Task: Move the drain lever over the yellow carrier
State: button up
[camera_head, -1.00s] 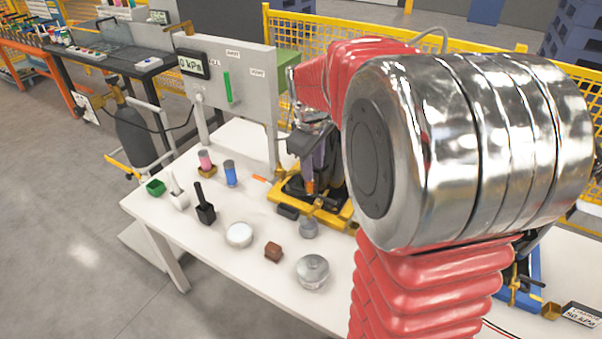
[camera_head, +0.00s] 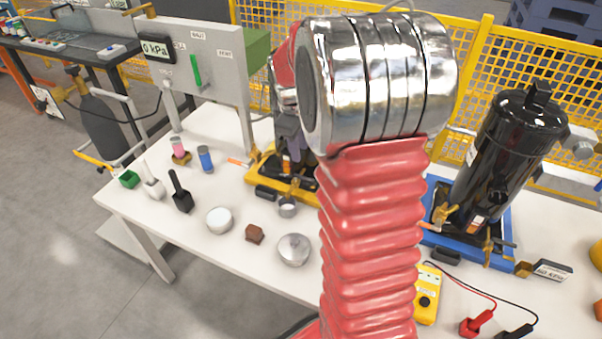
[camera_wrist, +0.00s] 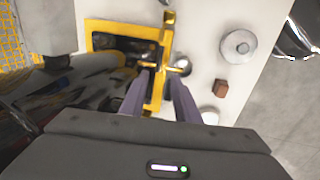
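The yellow carrier (camera_head: 256,187) lies on the white bench, partly hidden behind my arm in the head view. Its yellow frame also shows in the wrist view (camera_wrist: 105,25). My gripper (camera_wrist: 160,73) is over the carrier's near edge, its two purple-grey fingers apart. A small brass-coloured piece (camera_wrist: 151,65), which looks like the drain lever, lies at the fingertips. I cannot tell if the fingers touch it. A round grey cup (camera_head: 287,206) stands beside the carrier, close to the right finger in the wrist view (camera_wrist: 182,67).
A metal tin (camera_head: 294,249), brown block (camera_head: 255,234) and white disc (camera_head: 219,220) stand in front. A black cylinder (camera_head: 510,150) stands on a blue carrier (camera_head: 428,238) at right. A gauge panel (camera_head: 205,60) rises behind. A dark glossy body (camera_wrist: 60,105) fills the wrist view's left.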

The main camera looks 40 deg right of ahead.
aim_at(303, 177)
jog(key=x, duration=1.2)
jog(key=shift+f, duration=0.2)
jog(key=shift+c, duration=0.4)
